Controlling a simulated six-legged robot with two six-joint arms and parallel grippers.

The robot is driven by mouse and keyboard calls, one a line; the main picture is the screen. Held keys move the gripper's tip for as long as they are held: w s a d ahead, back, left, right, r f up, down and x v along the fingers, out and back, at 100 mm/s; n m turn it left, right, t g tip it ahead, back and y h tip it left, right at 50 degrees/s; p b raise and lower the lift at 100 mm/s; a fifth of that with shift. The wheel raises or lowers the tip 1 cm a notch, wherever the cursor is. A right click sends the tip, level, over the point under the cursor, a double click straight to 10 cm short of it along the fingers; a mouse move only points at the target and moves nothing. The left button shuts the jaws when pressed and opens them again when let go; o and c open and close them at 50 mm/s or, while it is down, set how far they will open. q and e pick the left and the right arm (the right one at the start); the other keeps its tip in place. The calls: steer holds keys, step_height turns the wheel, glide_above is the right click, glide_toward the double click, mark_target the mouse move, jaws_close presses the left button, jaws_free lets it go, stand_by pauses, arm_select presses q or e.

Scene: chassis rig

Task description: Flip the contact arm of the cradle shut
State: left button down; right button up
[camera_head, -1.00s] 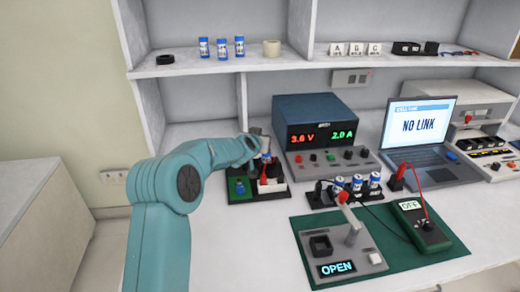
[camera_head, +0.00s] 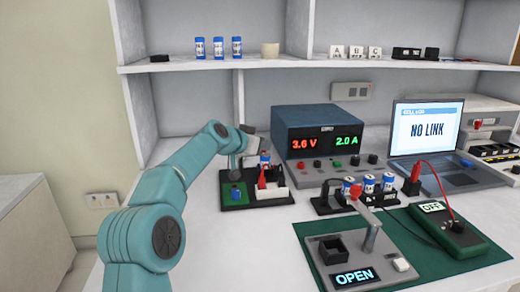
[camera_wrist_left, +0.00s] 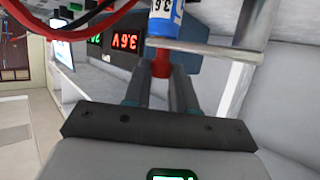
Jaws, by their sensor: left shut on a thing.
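The black cradle tray (camera_head: 235,204) stands on the bench left of the power supply. A blue-and-white cell (camera_head: 265,158) stands upright at it, and it also shows in the left wrist view (camera_wrist_left: 178,42). My left gripper (camera_head: 252,152) is at the cell's top, partly hidden by its own wrist. In the left wrist view my left gripper (camera_wrist_left: 160,80) is shut on a small red knob (camera_wrist_left: 162,64) right by the cell's end. A silver bar (camera_wrist_left: 225,52), seemingly the contact arm, runs beside the knob. Its exact angle is hard to tell. My right gripper is out of view.
The power supply (camera_head: 318,130) is close to the right of the tray. A grey fixture reading OPEN (camera_head: 312,248) and a multimeter (camera_head: 452,232) sit on a green mat (camera_head: 480,262). A rack of cells (camera_head: 325,205) and a laptop (camera_head: 428,130) stand behind. Bench front left is partly clear.

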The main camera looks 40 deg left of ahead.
arm_select(q)
steer(key=shift+d, duration=0.1)
stand_by(0.3)
steer(key=c, duration=0.9)
jaws_free()
steer(key=b+v, duration=0.1)
steer(key=v, duration=1.5)
steer(key=shift+s, duration=0.15)
